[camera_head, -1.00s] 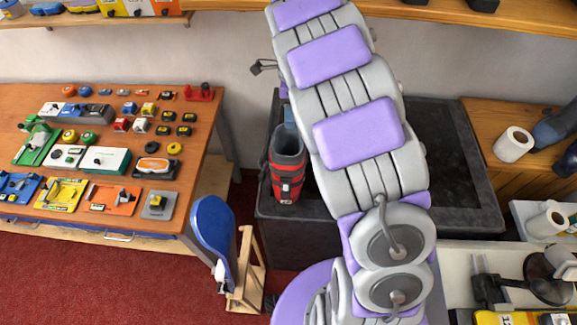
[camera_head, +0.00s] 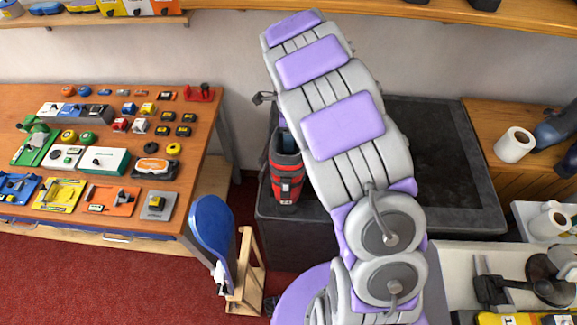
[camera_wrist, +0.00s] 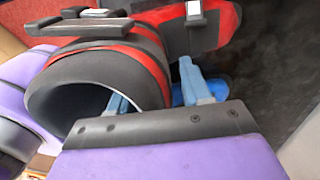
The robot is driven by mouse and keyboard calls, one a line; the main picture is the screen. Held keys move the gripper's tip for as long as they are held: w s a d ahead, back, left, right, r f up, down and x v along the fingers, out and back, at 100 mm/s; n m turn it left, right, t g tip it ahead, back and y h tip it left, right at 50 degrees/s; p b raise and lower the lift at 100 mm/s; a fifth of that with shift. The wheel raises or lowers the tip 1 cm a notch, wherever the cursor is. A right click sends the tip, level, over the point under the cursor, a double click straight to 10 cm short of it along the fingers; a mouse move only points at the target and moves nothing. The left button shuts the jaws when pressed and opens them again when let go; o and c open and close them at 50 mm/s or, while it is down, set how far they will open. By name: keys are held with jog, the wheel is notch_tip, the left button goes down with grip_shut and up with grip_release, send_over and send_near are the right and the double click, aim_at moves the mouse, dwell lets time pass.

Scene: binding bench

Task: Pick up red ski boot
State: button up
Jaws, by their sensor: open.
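The red ski boot (camera_head: 286,181), red with black trim and a dark cuff, stands upright on the black bench at its left end. In the wrist view the boot (camera_wrist: 95,75) fills the upper left, its round opening facing the camera. My gripper (camera_wrist: 157,92) has two blue-grey fingers. One finger shows inside the boot's opening and the other outside it, with the cuff wall between them. The jaws are open.
The black bench (camera_head: 455,165) has free room right of my arm. A wooden table (camera_head: 150,220) with tools in rows stands at left. A blue paddle-shaped object (camera_head: 212,226) and a wooden stand (camera_head: 247,275) are on the floor between. White rolls (camera_head: 513,145) lie at right.

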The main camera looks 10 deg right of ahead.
grip_shut()
dwell(0.3)
jog(key=shift+r, duration=0.1)
dwell(0.4)
